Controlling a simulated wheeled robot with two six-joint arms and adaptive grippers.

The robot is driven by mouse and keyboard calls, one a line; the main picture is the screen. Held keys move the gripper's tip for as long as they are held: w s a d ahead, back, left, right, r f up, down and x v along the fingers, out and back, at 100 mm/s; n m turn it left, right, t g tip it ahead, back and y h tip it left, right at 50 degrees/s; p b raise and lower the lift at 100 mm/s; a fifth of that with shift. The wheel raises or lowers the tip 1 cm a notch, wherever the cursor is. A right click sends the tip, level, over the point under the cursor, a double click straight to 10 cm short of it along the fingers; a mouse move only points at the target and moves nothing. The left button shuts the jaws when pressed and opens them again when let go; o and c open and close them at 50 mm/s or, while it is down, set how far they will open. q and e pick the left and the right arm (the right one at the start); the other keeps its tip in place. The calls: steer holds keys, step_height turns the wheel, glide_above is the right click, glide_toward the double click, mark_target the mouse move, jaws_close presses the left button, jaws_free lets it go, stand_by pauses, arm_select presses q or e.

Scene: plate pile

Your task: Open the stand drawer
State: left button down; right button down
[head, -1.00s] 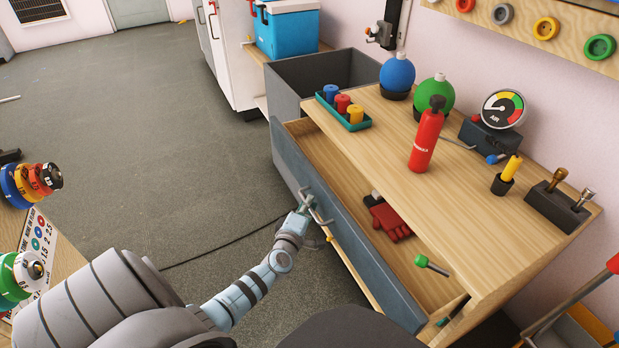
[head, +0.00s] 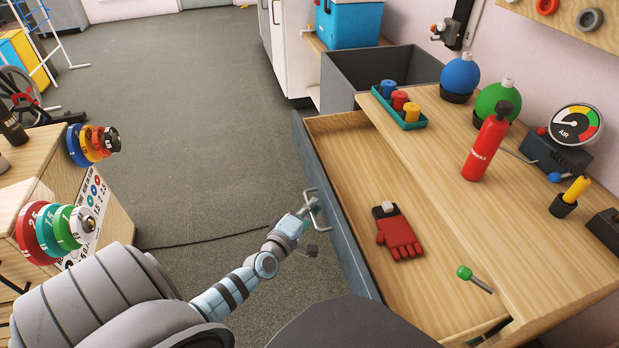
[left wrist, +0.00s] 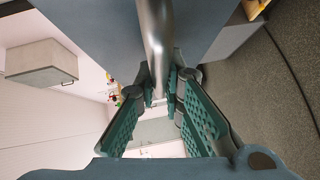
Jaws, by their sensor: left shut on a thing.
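The stand drawer (head: 345,215) is pulled well out of the wooden stand (head: 470,185), with its grey-blue front facing left. A red glove (head: 399,233) lies in it. My left gripper (head: 308,209) is at the drawer's metal handle (head: 318,212) and shut on it. In the left wrist view the handle (left wrist: 156,45) is a grey bar running down between the green pads of my left gripper (left wrist: 160,90). My right gripper is not in view.
On the stand top are a teal tray (head: 400,121) of coloured cylinders, a red bottle (head: 487,145), and blue and green round flasks. A green-knobbed tool (head: 474,278) lies near the drawer's right side. Coloured weight discs (head: 60,228) stand at left. Floor between is open, with a cable.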

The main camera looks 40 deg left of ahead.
arm_select(q)
steer(key=shift+f, duration=0.1)
steer(key=c, duration=1.7)
jaws_free()
steer(key=v, duration=1.2)
